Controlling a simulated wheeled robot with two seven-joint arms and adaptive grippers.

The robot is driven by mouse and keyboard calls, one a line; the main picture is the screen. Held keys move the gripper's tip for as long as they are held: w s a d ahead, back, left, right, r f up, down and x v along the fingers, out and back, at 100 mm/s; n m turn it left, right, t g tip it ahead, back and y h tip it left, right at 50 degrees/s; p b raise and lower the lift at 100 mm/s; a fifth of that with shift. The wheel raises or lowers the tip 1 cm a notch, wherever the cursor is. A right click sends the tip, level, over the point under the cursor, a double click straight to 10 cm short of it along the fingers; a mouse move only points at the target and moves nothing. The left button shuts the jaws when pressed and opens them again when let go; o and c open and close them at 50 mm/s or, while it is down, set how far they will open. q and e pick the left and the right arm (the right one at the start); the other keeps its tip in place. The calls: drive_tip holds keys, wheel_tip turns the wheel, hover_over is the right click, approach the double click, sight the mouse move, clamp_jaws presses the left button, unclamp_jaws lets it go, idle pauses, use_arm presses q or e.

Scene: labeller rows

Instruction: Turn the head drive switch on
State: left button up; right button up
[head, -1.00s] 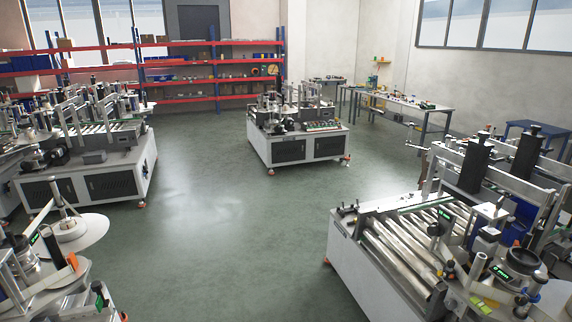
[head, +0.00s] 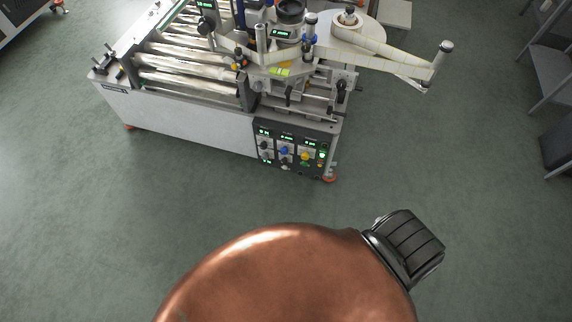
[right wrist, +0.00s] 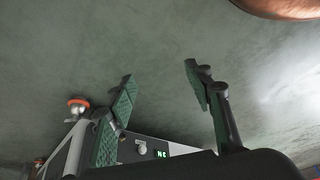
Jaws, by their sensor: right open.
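The labeller's dark control panel (head: 274,147) is on the near side of the machine in the head view, at its right end. It carries small green-lit displays, a blue knob (head: 284,151), a yellow knob (head: 305,156) and several smaller controls. The labels are too small to read, so I cannot tell which one is the head drive switch. My right gripper (right wrist: 158,71) is open and empty in the right wrist view. Beyond it, a panel edge with a green-lit display (right wrist: 162,154) and a pale knob (right wrist: 141,149) shows low, partly hidden by the gripper. My left gripper is out of view.
The labeller's white side (head: 185,126) faces me, with rollers on top. An arm carrying label web (head: 390,52) sticks out to the right. The floor (head: 170,215) between me and the machine is clear.

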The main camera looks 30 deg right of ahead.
drive_tip(key=w+a+f+m+t+b, duration=0.15)
drive_tip(key=w+t+b, duration=0.55)
drive_tip(key=w, duration=1.5)
drive_tip(key=m+h+b, duration=1)
drive_tip(key=h+b, duration=0.4)
drive_tip(key=b, duration=1)
approach(284, 163)
drive_tip(key=d, duration=0.1)
drive_tip(key=shift+n, duration=0.25)
drive_tip(key=x, duration=0.2)
drive_tip(key=b+x, duration=0.1)
drive_tip(key=x, duration=0.1)
drive_tip(key=b+x, duration=0.1)
drive_tip(key=x, duration=0.2)
drive_tip(key=shift+w+a+f, duration=0.2)
drive_tip(key=shift+w, duration=0.2)
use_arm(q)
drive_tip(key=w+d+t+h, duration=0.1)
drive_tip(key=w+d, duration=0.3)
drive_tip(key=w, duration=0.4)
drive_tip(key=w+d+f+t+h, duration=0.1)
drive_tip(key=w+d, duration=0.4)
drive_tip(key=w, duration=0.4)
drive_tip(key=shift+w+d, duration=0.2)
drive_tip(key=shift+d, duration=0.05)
use_arm(e)
drive_tip(key=shift+w+d+r, duration=0.1)
drive_tip(key=shift+w+d, duration=0.1)
drive_tip(key=shift+w, duration=0.05)
drive_tip(key=shift+c, duration=0.4)
